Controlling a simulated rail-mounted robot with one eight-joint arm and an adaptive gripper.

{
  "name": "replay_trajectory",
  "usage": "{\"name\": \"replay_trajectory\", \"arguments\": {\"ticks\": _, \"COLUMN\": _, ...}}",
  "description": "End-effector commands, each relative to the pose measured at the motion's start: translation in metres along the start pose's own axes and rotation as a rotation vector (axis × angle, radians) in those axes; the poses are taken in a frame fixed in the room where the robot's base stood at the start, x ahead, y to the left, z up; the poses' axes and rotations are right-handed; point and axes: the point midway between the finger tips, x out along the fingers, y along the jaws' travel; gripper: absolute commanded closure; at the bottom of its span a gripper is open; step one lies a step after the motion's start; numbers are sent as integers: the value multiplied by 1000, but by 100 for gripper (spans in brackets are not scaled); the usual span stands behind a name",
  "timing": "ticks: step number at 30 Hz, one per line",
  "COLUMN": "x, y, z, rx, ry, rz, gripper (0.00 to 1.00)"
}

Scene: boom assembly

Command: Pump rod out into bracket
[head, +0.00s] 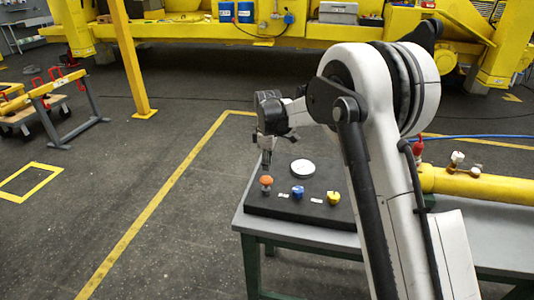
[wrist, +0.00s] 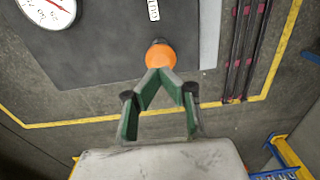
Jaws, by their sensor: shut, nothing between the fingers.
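A black panel (head: 325,203) lies on the table and carries an orange mushroom button (head: 266,181), a blue knob (head: 298,192), a yellow knob (head: 333,198) and a round white gauge (head: 303,168). My gripper (head: 266,166) points down right above the orange button, its fingers shut and empty. In the wrist view the fingertips (wrist: 158,73) meet at the edge of the orange button (wrist: 160,54); I cannot tell whether they touch it. The gauge (wrist: 48,10) is partly cut off there. A yellow cylinder (head: 480,186) lies on the table at right, partly hidden by my arm. Its rod and the bracket are not identifiable.
The grey table (head: 470,235) has green legs. A blue hose (head: 480,136) and a red fitting (head: 418,144) show near the cylinder. A yellow post (head: 130,60), a small stand (head: 65,108) and large yellow machinery stand behind.

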Motion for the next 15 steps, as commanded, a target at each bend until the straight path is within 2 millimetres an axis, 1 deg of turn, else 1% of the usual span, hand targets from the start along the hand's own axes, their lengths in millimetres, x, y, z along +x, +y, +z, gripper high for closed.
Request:
{"name": "replay_trajectory", "arguments": {"ticks": 1, "x": 8, "y": 0, "z": 0, "rx": 0, "ry": 0, "rz": 0, "gripper": 100}}
{"name": "replay_trajectory", "arguments": {"ticks": 3, "x": 17, "y": 0, "z": 0, "rx": 0, "ry": 0, "rz": 0, "gripper": 100}}
{"name": "replay_trajectory", "arguments": {"ticks": 6, "x": 27, "y": 0, "z": 0, "rx": 0, "ry": 0, "rz": 0, "gripper": 100}}
{"name": "replay_trajectory", "arguments": {"ticks": 10, "x": 35, "y": 0, "z": 0, "rx": 0, "ry": 0, "rz": 0, "gripper": 100}}
{"name": "replay_trajectory", "arguments": {"ticks": 15, "x": 37, "y": 0, "z": 0, "rx": 0, "ry": 0, "rz": 0, "gripper": 100}}
